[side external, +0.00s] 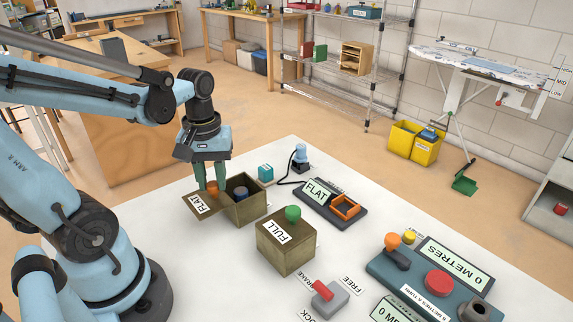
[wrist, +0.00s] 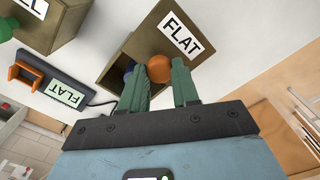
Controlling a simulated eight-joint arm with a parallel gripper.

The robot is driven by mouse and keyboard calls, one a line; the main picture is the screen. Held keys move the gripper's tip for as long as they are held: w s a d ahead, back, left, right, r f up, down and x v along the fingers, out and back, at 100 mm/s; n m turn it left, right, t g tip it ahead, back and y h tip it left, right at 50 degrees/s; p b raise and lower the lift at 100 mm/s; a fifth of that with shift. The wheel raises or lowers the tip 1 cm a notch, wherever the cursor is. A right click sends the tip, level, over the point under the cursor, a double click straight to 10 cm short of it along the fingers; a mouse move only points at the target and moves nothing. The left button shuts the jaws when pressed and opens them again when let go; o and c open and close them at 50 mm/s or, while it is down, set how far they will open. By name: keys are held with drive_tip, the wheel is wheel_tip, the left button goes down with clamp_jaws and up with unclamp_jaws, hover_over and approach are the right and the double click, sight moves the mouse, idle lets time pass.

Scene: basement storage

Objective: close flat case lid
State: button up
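The flat case (side external: 250,207) is a brown box on the white table with its lid open. Its lid (side external: 196,209), labelled FLAT, sticks out to the left and carries an orange knob (side external: 212,187). The lid (wrist: 183,33) and orange knob (wrist: 159,68) also show in the wrist view. My gripper (side external: 211,184) is over the lid, its green fingers on either side of the knob. In the wrist view my gripper (wrist: 160,75) appears shut on the knob, with no clear gap. A dark blue round thing (side external: 241,192) is inside the case, partly hidden.
A closed case labelled FULL (side external: 286,250) with a green knob stands in front. A FLAT display (side external: 317,192) with an orange holder (side external: 345,207) lies to the right. A red-lever switch (side external: 328,295) and a console (side external: 415,275) stand nearer.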

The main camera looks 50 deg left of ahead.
clamp_jaws()
drive_tip(key=w, duration=0.8)
drive_tip(key=o, duration=0.8)
unclamp_jaws()
drive_tip(key=shift+s, duration=0.1)
drive_tip(key=shift+r, duration=0.1)
wheel_tip(320, 180, up, 12)
